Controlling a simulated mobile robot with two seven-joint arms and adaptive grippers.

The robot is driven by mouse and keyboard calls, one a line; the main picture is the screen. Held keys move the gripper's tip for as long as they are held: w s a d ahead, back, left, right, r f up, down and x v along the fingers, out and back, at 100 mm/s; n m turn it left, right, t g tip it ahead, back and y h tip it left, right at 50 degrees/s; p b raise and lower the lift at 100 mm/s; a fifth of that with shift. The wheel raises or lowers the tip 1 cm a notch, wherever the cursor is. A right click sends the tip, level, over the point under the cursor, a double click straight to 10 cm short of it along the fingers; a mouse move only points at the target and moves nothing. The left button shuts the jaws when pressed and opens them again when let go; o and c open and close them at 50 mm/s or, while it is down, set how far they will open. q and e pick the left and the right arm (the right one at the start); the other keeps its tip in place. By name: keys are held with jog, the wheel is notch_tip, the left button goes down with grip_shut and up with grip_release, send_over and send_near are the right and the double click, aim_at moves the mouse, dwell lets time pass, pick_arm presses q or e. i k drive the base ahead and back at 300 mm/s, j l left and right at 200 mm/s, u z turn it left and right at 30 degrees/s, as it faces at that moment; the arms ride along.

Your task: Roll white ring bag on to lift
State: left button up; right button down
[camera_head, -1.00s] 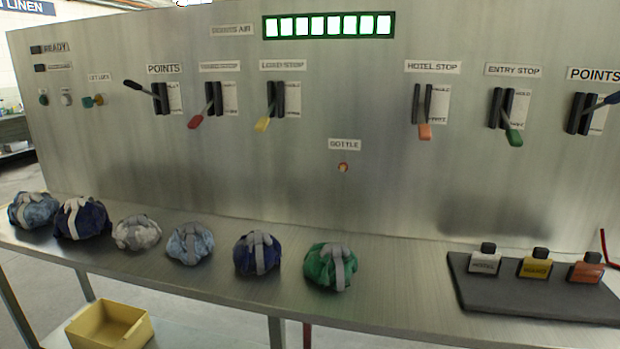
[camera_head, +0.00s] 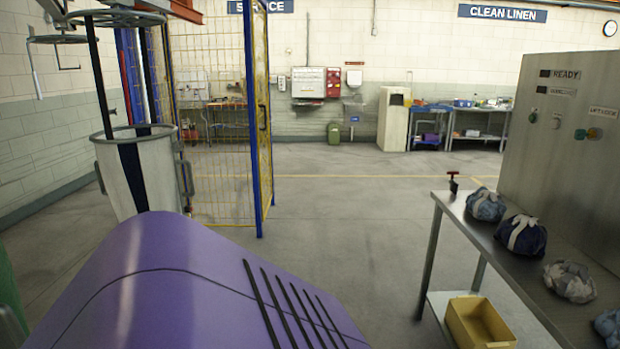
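A white bag with a metal ring round its open top (camera_head: 108,170) stands at the left of the head view, behind a large purple shape. A dark strap runs down into its mouth, and its lower part is hidden. Above it is a metal hoop with spokes (camera_head: 117,18), beside an orange-red beam (camera_head: 180,10). I cannot tell for sure which part is the lift. Neither of my grippers is in view.
A yellow mesh fence with blue posts (camera_head: 215,110) stands behind. At right, a steel bench (camera_head: 450,205) holds several tied cloth bundles, above a yellow bin (camera_head: 478,322). The middle floor (camera_head: 350,220) is clear.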

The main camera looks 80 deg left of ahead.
aim_at(138, 165)
jog(key=u, duration=3.2)
jog(key=i+u, duration=0.1)
jog(key=i, duration=0.1)
